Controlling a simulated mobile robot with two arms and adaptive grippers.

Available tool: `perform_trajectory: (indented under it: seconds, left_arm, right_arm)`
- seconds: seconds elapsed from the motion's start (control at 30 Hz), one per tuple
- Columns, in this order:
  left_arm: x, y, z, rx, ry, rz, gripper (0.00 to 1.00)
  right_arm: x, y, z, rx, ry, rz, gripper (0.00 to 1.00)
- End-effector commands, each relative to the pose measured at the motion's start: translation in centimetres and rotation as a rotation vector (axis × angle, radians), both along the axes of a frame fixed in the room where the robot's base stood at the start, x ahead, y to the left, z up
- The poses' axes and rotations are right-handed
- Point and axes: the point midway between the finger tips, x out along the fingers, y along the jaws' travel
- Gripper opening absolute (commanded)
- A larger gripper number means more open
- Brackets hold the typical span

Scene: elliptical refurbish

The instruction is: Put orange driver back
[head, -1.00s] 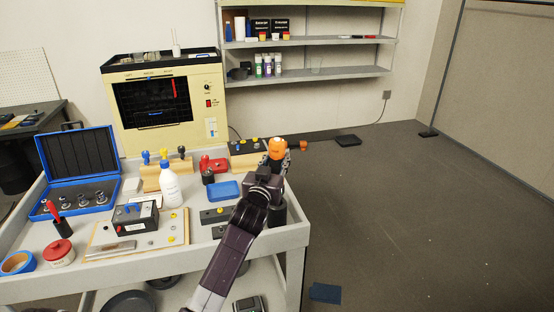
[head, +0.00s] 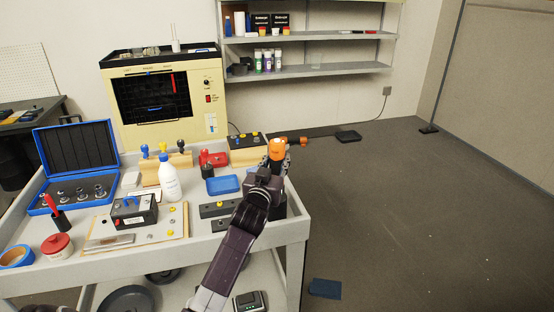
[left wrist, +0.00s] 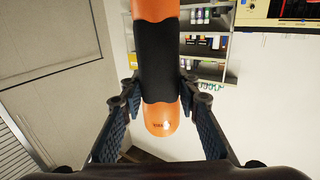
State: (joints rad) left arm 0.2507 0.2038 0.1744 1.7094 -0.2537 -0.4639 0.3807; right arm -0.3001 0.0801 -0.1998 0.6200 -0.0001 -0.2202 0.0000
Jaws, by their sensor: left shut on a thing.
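My left gripper (head: 276,162) is shut on the orange driver (head: 278,148), above the back right part of the cart. In the left wrist view, the driver's orange handle with a black grip band (left wrist: 168,60) stands between the two fingers (left wrist: 160,118), its rounded orange end toward the palm. The driver's tip is not visible. A wooden rack (head: 176,171) on the cart holds drivers with blue, yellow and black handles, to the left of my gripper.
A white bottle (head: 170,180), blue tray (head: 223,185), red item (head: 214,158) and a wooden block with a dark, knobbed top (head: 246,153) crowd the cart near the gripper. An open blue case (head: 75,150) stands at left. The floor to the right is mostly clear.

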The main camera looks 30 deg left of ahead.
Motion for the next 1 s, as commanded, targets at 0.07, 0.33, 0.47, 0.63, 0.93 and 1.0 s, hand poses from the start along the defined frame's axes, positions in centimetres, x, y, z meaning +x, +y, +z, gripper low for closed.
perform_trajectory:
  seconds: [0.07,0.33,0.47,0.63,0.93,1.0]
  left_arm:
    - [0.01,0.01,0.00,0.002,-0.006,0.000,0.00]
    - [0.01,0.01,0.04,0.002,-0.006,0.000,0.00]
    - [0.01,0.00,-0.12,0.002,-0.006,0.000,0.00]
    - [0.00,0.03,-0.68,0.002,-0.005,0.000,0.00]
    - [0.00,0.03,-0.90,0.002,-0.006,0.000,0.00]
    - [0.00,0.02,-0.90,0.002,-0.006,0.000,0.33]
  right_arm:
    - [-0.01,0.08,-0.18,0.001,0.000,0.000,0.31]
    - [0.00,0.15,-0.14,0.002,0.000,-0.001,0.31]
    - [0.00,0.15,-0.21,0.002,0.000,0.000,0.31]
    - [0.00,0.15,-0.46,0.002,-0.001,0.000,0.31]
    - [0.01,0.14,-0.52,0.002,-0.001,0.000,0.31]
    - [0.00,0.13,-0.52,0.002,0.000,0.000,0.31]
